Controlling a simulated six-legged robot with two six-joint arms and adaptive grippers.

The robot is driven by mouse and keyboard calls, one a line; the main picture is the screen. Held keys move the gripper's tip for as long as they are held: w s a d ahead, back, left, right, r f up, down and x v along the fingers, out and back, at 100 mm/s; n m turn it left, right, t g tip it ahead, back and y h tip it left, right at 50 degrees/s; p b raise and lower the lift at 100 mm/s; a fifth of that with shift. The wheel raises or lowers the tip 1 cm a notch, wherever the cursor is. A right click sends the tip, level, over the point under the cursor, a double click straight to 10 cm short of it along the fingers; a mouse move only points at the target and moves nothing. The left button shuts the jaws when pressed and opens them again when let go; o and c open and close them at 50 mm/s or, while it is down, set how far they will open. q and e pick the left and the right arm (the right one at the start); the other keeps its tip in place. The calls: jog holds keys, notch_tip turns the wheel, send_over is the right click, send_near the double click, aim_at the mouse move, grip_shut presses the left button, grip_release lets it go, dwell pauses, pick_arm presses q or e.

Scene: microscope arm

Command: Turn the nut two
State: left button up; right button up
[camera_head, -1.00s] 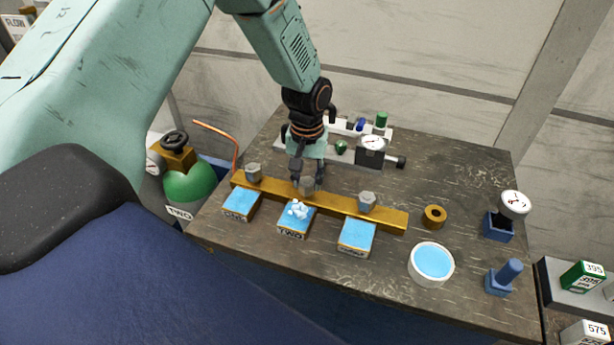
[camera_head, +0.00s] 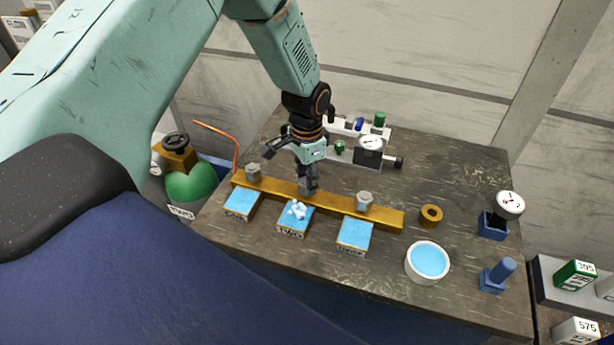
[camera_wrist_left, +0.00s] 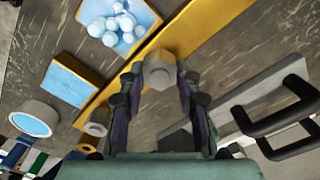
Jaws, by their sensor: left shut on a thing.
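The brass bar (camera_head: 385,215) carries three grey hex nuts: the left nut (camera_head: 254,169), the middle nut two, and the right nut (camera_head: 365,201). Nut two (camera_wrist_left: 160,68) is at the bar, behind the pad labelled TWO (camera_head: 293,223). My left gripper (camera_head: 307,186) reaches down from above and is shut on nut two. In the left wrist view, its fingertips (camera_wrist_left: 160,78) sit on either side of the nut. The gripper partly hides the nut in the head view. White foam bubbles (camera_head: 297,210) lie on the TWO pad. My right gripper does not show.
Blue-topped pads stand left (camera_head: 242,203) and right (camera_head: 355,234) of TWO. A white dish (camera_head: 428,262), brass ring (camera_head: 431,215) and gauge (camera_head: 509,204) stand to the right. A gauge device (camera_head: 369,152) stands behind. A copper tube (camera_head: 222,134) rises at the left.

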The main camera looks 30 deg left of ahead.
pick_arm(q)
jog(key=m, duration=0.4)
jog(key=shift+m, duration=0.3)
jog(key=shift+w+r+m, duration=0.1)
jog(key=shift+m, duration=2.2)
jog(key=o, duration=1.2)
jog(key=shift+a, duration=0.1)
jog(key=shift+c, duration=0.2)
